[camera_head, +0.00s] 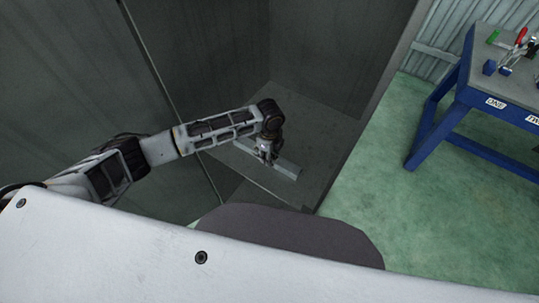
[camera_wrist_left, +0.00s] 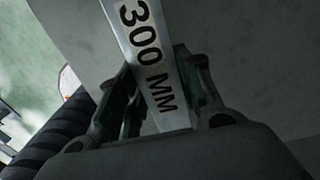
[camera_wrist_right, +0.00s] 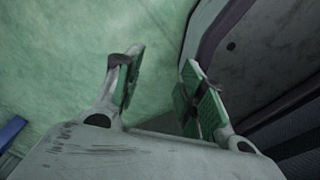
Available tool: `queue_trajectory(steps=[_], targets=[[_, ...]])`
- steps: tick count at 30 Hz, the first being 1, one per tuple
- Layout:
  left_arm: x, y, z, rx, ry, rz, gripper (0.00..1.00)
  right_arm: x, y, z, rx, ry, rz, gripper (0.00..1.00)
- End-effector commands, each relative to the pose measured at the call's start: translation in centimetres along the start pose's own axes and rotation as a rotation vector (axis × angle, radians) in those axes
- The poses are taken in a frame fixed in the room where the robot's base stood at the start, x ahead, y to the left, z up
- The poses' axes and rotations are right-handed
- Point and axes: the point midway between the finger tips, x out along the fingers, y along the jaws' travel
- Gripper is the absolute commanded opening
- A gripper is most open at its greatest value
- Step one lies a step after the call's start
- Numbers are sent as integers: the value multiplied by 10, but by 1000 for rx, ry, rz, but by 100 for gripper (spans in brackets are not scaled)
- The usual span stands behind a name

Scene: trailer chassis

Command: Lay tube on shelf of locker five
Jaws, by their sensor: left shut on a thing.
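A grey square tube (camera_head: 287,168) lies level at the shelf (camera_head: 315,125) inside the open grey locker in the head view. My left gripper (camera_head: 266,158) reaches in from the left and is shut around the tube. In the left wrist view the tube (camera_wrist_left: 150,50) carries a "300 MM" label and runs between the fingers of my left gripper (camera_wrist_left: 165,90). I cannot tell whether the tube touches the shelf surface. My right gripper (camera_wrist_right: 160,85) is open and empty over the green floor in the right wrist view; it is outside the head view.
The locker's right side wall (camera_head: 385,75) and its left door or wall (camera_head: 75,70) flank the arm. A blue workbench (camera_head: 465,95) with tools stands at the right. Green floor (camera_head: 430,215) lies clear between locker and bench.

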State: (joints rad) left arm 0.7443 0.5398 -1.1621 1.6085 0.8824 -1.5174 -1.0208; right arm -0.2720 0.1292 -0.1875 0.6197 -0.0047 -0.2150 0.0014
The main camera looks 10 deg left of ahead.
Motion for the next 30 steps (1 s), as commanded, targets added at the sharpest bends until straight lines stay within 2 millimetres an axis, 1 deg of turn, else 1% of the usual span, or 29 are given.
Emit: queue_trajectory(steps=[1, 5, 6, 16, 20, 26, 30], targets=[[0, 0, 0, 0, 0, 0, 38, 0, 0, 0, 0, 1, 0, 40], [0, 0, 0, 0, 0, 0, 55, 0, 0, 1, 0, -1, 0, 40], [0, 0, 0, 0, 0, 0, 57, 0, 0, 2, 0, -2, -1, 40], [0, 0, 0, 0, 0, 0, 57, -1, -3, 13, -1, -13, -3, 40], [-4, 0, 0, 1, 0, -1, 57, -1, -3, 14, -1, -15, -3, 40], [-22, -1, 0, 1, 1, -1, 57, -2, -3, 14, -1, -15, -3, 40], [-40, -1, 0, 0, 0, -3, 57, -3, -3, 13, -1, -14, -3, 40]])
